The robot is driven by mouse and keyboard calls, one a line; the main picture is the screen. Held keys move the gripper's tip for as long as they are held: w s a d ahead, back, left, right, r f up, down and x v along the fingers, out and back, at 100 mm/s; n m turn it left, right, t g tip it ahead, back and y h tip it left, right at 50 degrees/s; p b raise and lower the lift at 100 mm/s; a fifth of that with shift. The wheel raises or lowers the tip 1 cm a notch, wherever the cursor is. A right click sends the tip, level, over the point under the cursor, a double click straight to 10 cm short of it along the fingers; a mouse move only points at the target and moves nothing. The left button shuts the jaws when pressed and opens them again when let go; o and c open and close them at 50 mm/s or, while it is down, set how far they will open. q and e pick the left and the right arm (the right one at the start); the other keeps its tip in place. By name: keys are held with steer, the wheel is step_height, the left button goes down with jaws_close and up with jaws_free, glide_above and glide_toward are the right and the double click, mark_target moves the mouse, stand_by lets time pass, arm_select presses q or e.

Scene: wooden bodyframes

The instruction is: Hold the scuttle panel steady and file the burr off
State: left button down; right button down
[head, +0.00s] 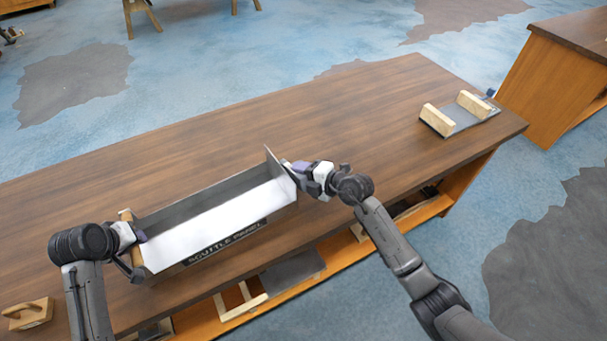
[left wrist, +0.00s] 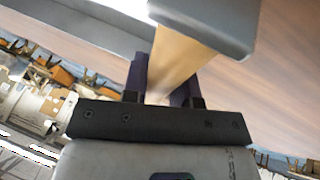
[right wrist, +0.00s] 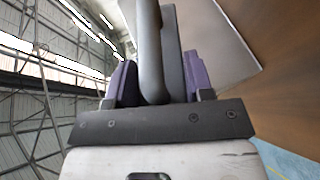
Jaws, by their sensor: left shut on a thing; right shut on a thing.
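The scuttle panel (head: 215,218) is a long, white-faced grey channel on the bench with a dark lettered strip along its near edge. My left gripper (head: 138,234) is at the panel's left end, shut on a wooden piece (left wrist: 180,62) joined to a grey block (left wrist: 215,25). I cannot tell whether this piece is the file. I cannot make out a burr.
A grey plate with two wooden blocks (head: 458,112) stands at the right end. Several parts lie on the shelf below.

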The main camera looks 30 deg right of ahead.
mark_target(271, 157)
steer(key=shift+a+r, duration=0.1)
steer(key=shift+a, duration=0.35)
steer(key=shift+w+a, duration=0.2)
steer(key=shift+w, duration=1.1)
steer(key=shift+w+a, duration=0.15)
steer(key=shift+w, duration=1.2)
steer(key=shift+w+a, duration=0.2)
steer(key=shift+w, duration=1.1)
steer(key=shift+s, duration=0.1)
steer(key=shift+s+d, duration=0.2)
steer(key=shift+s, duration=1.1)
steer(key=shift+s+d, duration=0.15)
steer(key=shift+s, duration=1.15)
steer(key=shift+s+d, duration=0.2)
steer(key=shift+s, duration=1.1)
steer(key=shift+d, duration=0.15)
steer(key=d, duration=0.6)
steer(key=shift+w, duration=0.25)
steer(key=shift+d, duration=0.2)
